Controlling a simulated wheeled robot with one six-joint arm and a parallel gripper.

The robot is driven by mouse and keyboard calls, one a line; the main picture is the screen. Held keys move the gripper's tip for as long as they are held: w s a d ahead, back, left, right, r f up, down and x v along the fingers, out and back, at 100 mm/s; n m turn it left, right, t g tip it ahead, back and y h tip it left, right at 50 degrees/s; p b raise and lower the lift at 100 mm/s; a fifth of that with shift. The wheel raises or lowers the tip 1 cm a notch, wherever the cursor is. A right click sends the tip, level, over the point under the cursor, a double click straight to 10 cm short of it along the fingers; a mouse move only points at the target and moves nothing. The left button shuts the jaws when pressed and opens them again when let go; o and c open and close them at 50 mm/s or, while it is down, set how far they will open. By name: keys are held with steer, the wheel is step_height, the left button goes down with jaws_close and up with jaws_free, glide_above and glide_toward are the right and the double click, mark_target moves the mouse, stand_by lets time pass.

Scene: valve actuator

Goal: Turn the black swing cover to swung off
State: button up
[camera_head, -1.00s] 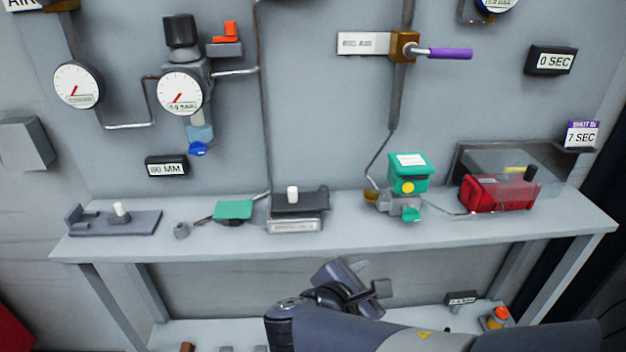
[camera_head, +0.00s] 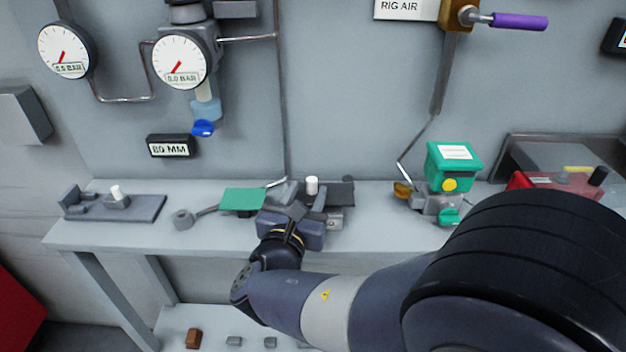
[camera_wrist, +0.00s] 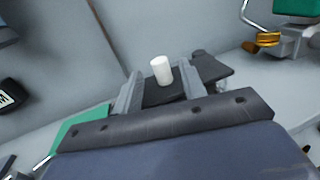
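The black swing cover (camera_head: 341,189) is a flat dark plate with an upright white knob (camera_head: 312,185), on the small device on the bench. My gripper (camera_head: 301,194) reaches in from the front and hides much of the device. In the wrist view its two fingers (camera_wrist: 158,88) are spread, one on each side of the white knob (camera_wrist: 161,69), with a gap visible on both sides. Part of the black cover (camera_wrist: 164,93) shows between the fingers, and more extends to the right. I cannot tell whether a finger touches the cover.
A green flap (camera_head: 243,199) lies just left of the device, and a grey slide fixture (camera_head: 142,208) stands further left. A green-topped actuator (camera_head: 453,168) stands to the right. The wall behind carries gauges (camera_head: 181,60) and pipes. My forearm covers the bench's right front.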

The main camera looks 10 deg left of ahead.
mark_target(310, 186)
steer(key=shift+w, duration=2.05)
steer(key=shift+c, duration=0.2)
jaws_close()
